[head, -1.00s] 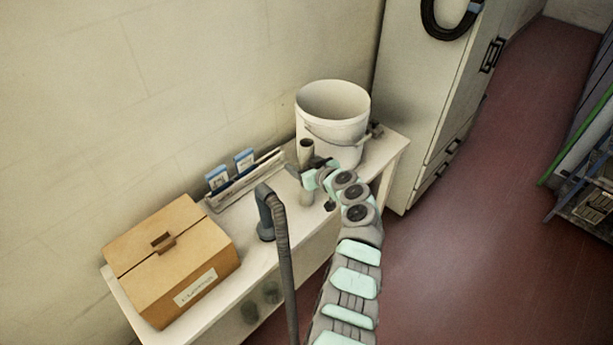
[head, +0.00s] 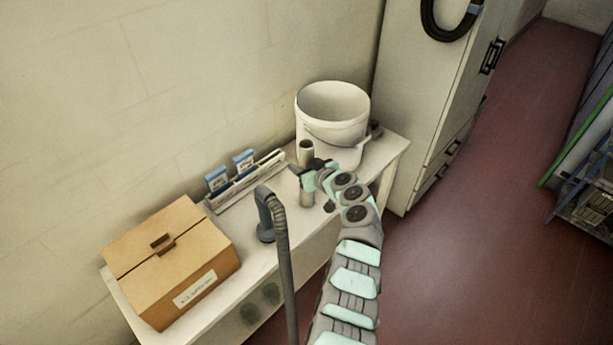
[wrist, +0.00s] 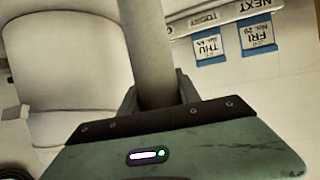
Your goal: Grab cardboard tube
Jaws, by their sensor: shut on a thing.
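The cardboard tube (head: 306,153) stands upright on the white bench, in front of the bucket. It is grey-brown with an open top. My gripper (head: 308,177) comes in from the right and is shut on the tube below its top. In the wrist view the tube (wrist: 150,45) runs down between the two fingers of my gripper (wrist: 158,92). The gripper body hides part of the tube in both views.
A white bucket (head: 333,118) stands close behind the tube. A rack with blue-and-white cards (head: 245,162), a hose nozzle (head: 266,215) and a closed cardboard box (head: 170,262) stand to the left on the bench (head: 236,285). A tall cabinet (head: 420,100) stands to the right.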

